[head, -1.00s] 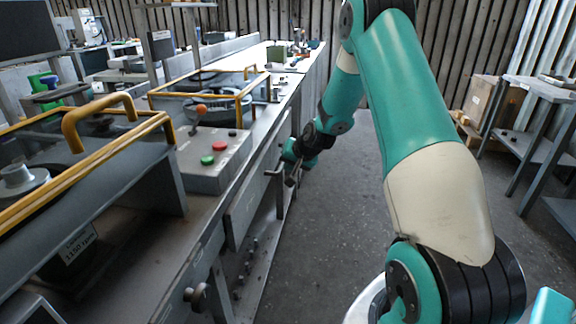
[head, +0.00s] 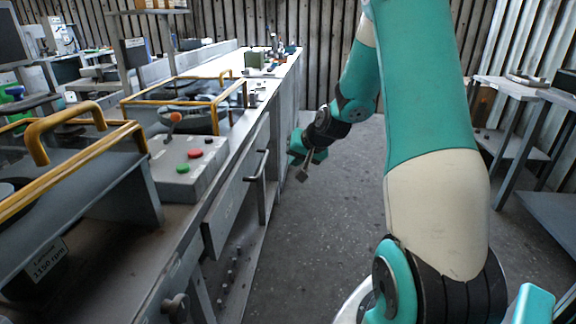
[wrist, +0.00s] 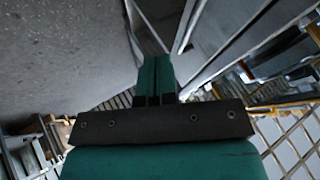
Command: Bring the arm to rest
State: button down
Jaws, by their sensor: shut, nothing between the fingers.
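My arm, teal and cream, reaches forward and down on the right of the workbench in the head view. My gripper (head: 301,174) hangs low over the aisle, just right of the bench front and apart from the drawer handle. In the wrist view my gripper (wrist: 156,62) shows its two teal fingers pressed together with nothing between them.
The grey bench (head: 232,190) runs along the left, with a drawer handle (head: 258,165) sticking out. A control box (head: 187,168) with green and red buttons and yellow-railed guards (head: 190,100) stand on it. Grey tables (head: 520,92) stand at right. The floor (head: 345,215) between is clear.

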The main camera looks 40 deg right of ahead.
jog(key=shift+s+r, duration=0.3)
jog(key=shift+r, duration=0.05)
jog(key=s+a+r+n+g+y+p, duration=0.1)
jog(key=s+a+r+n+p, duration=0.15)
jog(key=a+r, duration=0.4)
jog(key=s+a+r+n+g+y+p, duration=0.1)
jog(key=a+r+n+y+p, duration=0.15)
jog(key=a, duration=0.65)
jog(key=s+a+r+n+g+y+p, duration=0.1)
jog(key=s+a+r+n+p, duration=0.15)
jog(key=a+r, duration=0.4)
jog(key=s+a+r+n+g+p, duration=0.2)
jog(key=s+a+r+n, duration=0.1)
jog(key=s+a, duration=0.4)
jog(key=s+a+r+n+g+p, duration=0.2)
jog(key=s+a, duration=0.5)
jog(key=s, duration=0.4)
notch_tip(320, 180, up, 2)
jog(key=n+g, duration=0.1)
jog(key=n, duration=0.2)
jog(key=shift+s+a+r, duration=0.2)
jog(key=shift+a, duration=0.1)
